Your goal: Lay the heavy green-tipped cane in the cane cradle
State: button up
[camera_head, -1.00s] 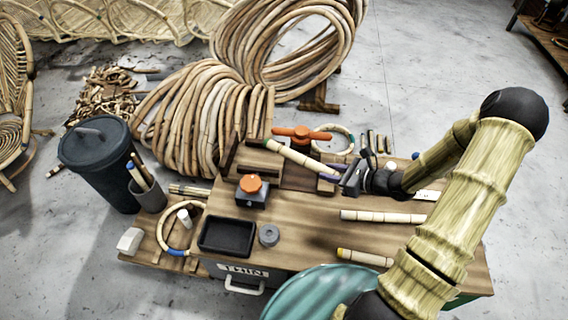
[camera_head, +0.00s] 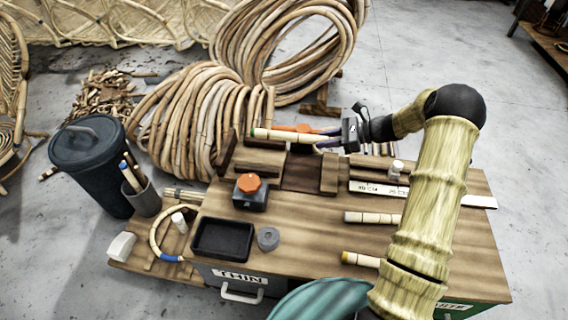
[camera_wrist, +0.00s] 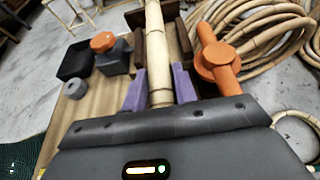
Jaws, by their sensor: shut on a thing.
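The green-tipped cane (camera_head: 285,135) is held roughly level in the head view, its green end pointing left. My gripper (camera_head: 330,138) is shut on it near its right end. In the wrist view the pale cane (camera_wrist: 158,55) passes between the purple fingers of my gripper (camera_wrist: 160,95) and runs away out of the top edge. The likely cane cradle, a set of dark brown wooden blocks (camera_head: 330,174), stands at the bench's back edge. The cane appears above and behind it in the head view; the gap is unclear. In the wrist view, blocks (camera_wrist: 182,48) show on both sides of the cane.
An orange-handled clamp (camera_wrist: 215,62) stands close right of the cane in the wrist view. An orange knob on a dark box (camera_head: 249,184), a black tray (camera_head: 222,238) and a white ruler (camera_head: 425,194) lie on the bench. Two short canes (camera_head: 372,218) lie at front right.

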jog(key=shift+f, duration=0.1)
jog(key=shift+f+b, duration=1.15)
jog(key=shift+f, duration=1.25)
notch_tip(320, 180, down, 5)
jog(key=b, duration=0.2)
jog(key=shift+f+b, duration=0.1)
jog(key=shift+b, duration=0.25)
jog(key=o, duration=1)
jog(key=shift+o, duration=0.2)
